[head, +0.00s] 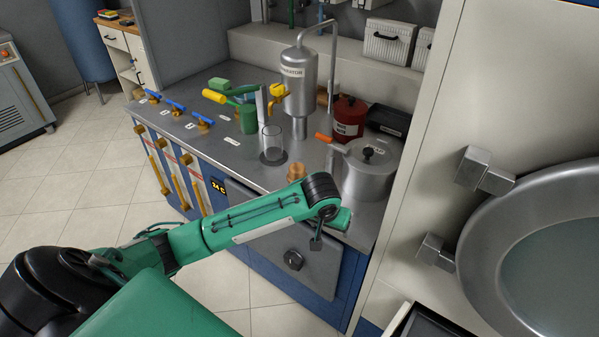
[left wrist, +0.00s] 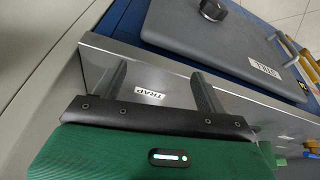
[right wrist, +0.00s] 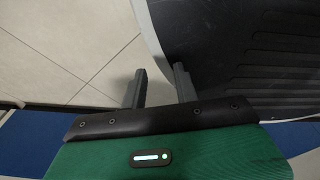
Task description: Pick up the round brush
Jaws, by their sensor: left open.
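A small tan, rounded object (head: 297,172) stands near the front edge of the steel counter (head: 235,165), just beyond my left forearm. It may be the round brush, but I cannot make out bristles. My left gripper (head: 317,241) is at the counter's front edge, to the right of and nearer than that object. In the left wrist view its fingers (left wrist: 160,85) are spread and empty above a steel surface with a "TRAP" label. My right gripper (right wrist: 160,88) shows only in its wrist view, fingers apart with nothing between them.
A lidded steel pot (head: 368,170), a clear glass cylinder (head: 272,145), a red canister (head: 348,118) and a steel distillation vessel (head: 299,80) stand on the counter.

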